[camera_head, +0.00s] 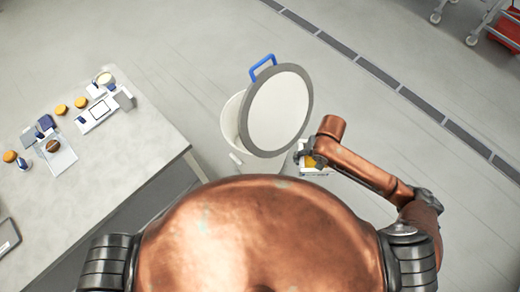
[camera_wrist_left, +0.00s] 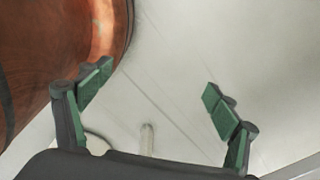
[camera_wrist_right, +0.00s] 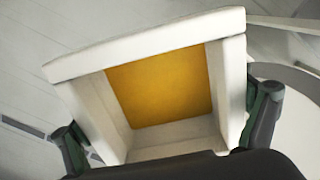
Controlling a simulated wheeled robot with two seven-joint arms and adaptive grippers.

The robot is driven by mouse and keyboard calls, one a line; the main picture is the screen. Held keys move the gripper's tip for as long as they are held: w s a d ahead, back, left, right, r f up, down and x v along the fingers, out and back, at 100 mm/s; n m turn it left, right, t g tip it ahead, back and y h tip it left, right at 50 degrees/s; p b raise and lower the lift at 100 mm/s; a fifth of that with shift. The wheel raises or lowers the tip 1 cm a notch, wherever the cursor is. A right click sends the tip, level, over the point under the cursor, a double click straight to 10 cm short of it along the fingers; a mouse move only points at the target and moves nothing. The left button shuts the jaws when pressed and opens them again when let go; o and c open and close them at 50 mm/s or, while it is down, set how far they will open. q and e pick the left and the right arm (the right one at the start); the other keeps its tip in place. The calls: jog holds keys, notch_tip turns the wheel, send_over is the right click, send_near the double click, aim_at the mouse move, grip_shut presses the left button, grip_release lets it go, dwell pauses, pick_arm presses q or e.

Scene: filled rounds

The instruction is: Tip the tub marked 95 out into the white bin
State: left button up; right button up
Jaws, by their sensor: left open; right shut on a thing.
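My right gripper (camera_head: 309,158) is shut on a small white square tub (camera_wrist_right: 228,85), held to the right of the white bin in the head view. The right wrist view shows its open mouth and a flat yellow-orange surface (camera_wrist_right: 160,85) inside, either filling or floor. No marking 95 is readable. The white bin (camera_head: 231,122) stands on the floor beyond my body. A round grey-rimmed disc (camera_head: 278,112) with a blue handle, apparently its raised lid, hides most of it and its mouth. My left gripper (camera_wrist_left: 155,85) is open and empty, outside the head view.
A grey table (camera_head: 130,150) at left carries several orange-lidded jars (camera_head: 81,102), a tray (camera_head: 98,112) and small items. A tablet-like object (camera_head: 8,236) lies near its edge. A trolley (camera_head: 485,22) stands far right. Floor right of the bin is clear.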

aim_at(307, 170)
pick_arm(q)
jog(key=o, duration=0.4)
jog(key=shift+t, duration=0.4)
jog(key=w+r+p, duration=0.1)
jog(key=w, duration=0.1)
jog(key=w+r+p, duration=0.1)
jog(key=w+r, duration=0.1)
jog(key=shift+w+d+r, duration=0.15)
jog(key=shift+w, duration=0.15)
pick_arm(e)
jog(key=shift+s+r, duration=0.25)
jog(key=shift+r, duration=0.4)
jog(key=shift+s+r, duration=0.25)
jog(key=shift+r, duration=0.35)
jog(key=shift+w+r+p, duration=0.25)
jog(key=shift+r+p, duration=0.15)
jog(key=shift+p, duration=0.45)
jog(key=shift+s+r+p, duration=0.1)
jog(key=shift+r+p, duration=0.35)
jog(key=shift+p, duration=0.2)
jog(key=shift+s, duration=0.1)
jog(key=shift+f, duration=0.1)
pick_arm(q)
jog(key=shift+s+r, duration=0.3)
jog(key=shift+r, duration=0.35)
jog(key=shift+s+r, duration=0.3)
jog(key=shift+r, duration=0.35)
